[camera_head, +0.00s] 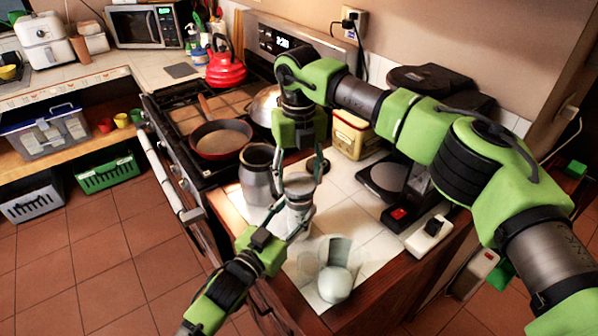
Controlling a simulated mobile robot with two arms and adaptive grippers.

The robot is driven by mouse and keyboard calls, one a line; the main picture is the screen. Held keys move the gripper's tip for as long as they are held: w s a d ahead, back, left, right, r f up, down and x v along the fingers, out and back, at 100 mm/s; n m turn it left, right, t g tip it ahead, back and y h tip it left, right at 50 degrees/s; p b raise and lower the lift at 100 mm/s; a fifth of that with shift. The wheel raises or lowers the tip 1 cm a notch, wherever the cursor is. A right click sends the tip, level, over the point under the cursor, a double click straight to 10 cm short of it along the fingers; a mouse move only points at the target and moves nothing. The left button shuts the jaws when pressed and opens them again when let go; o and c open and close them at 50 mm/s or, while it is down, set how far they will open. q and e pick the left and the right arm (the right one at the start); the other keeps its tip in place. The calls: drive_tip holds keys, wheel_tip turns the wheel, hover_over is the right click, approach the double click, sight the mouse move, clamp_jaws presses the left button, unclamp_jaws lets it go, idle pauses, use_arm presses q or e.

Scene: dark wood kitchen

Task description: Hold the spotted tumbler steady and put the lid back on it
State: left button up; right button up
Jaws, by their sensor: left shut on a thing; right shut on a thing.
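The pale spotted tumbler (296,218) stands upright on the white tiled counter near its front edge. My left gripper (289,216) comes in from below and is shut on the tumbler's body. My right gripper (300,179) points down from above and is shut on the greyish lid (299,182) at the top of the tumbler. The fingers partly cover both things. I cannot tell whether the lid is seated or just above the rim.
A grey metal canister (257,178) stands close left of the tumbler. A clear glass pitcher with a pale round thing (335,284) is at the front corner. A yellow tin (355,135) and a black scale-like device (385,178) stand behind. The stove with a red pan (220,140) is at left.

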sight(296, 209)
idle(0.5)
drive_tip(key=shift+f, duration=0.9)
drive_tip(key=shift+f, duration=0.55)
